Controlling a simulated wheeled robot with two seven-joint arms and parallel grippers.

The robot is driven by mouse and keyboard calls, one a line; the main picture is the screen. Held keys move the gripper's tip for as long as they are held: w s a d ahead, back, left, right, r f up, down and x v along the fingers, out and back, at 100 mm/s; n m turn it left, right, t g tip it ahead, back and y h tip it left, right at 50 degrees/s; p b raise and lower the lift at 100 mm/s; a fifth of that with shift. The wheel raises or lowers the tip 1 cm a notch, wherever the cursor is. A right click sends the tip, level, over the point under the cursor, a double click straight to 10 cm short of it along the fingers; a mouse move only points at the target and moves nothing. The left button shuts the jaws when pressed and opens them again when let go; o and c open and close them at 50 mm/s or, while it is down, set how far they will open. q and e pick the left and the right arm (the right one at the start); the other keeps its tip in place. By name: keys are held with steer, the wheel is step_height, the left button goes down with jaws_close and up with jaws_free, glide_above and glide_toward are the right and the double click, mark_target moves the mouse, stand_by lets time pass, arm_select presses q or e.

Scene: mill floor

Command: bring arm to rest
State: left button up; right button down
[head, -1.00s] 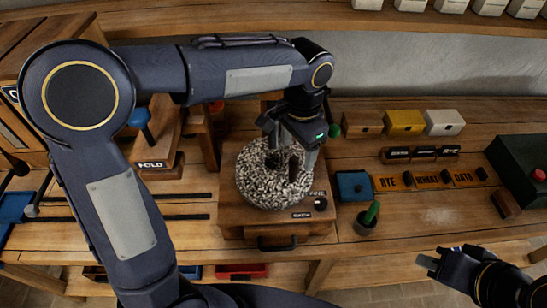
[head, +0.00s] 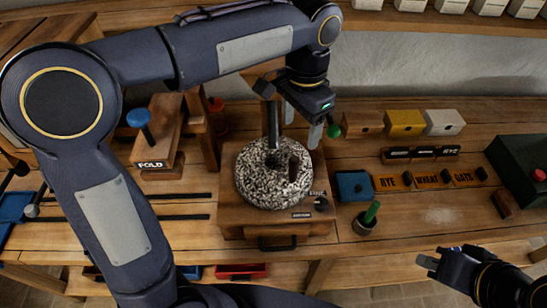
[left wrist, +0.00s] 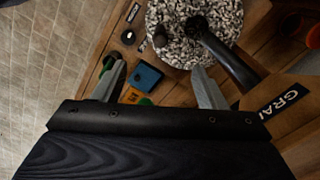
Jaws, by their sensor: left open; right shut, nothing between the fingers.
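My left gripper (head: 302,126) is open and empty, raised above the back of a round speckled millstone (head: 262,190) with a dark upright handle (head: 272,125). The left wrist view shows the two fingers (left wrist: 158,86) spread apart, with the millstone (left wrist: 172,22) and its dark handle (left wrist: 228,56) beyond them. The fingers look clear of both. My left arm arches over the bench from the left. My right gripper (head: 430,261) is shut and empty, low at the right in front of the bench edge.
The millstone sits on a wooden box (head: 236,218) with a drawer. To its right are a blue block (head: 353,186), a cup with a green stick (head: 366,221) and labelled plates (head: 427,179). Yellow (head: 405,122) and white (head: 444,122) boxes stand behind. A blue-knobbed lever (head: 140,118) stands left.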

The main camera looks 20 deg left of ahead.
arm_select(q)
steer(key=s+a+f+n+t+h+b, duration=0.2)
steer(key=s+a+f+n, duration=0.15)
steer(key=s+a, duration=0.6)
steer(key=s+a+f+n+t+h+b, duration=0.1)
steer(key=s+a+f+n+t+b, duration=0.1)
steer(key=s+f+n, duration=0.4)
steer(key=s+a+f+t, duration=0.1)
steer(key=s+a+f, duration=0.1)
steer(key=s, duration=0.1)
steer(key=shift+s+a+f+n+t+h, duration=0.2)
steer(key=shift+s+f+n+t+h, duration=0.1)
steer(key=shift+n+h, duration=0.1)
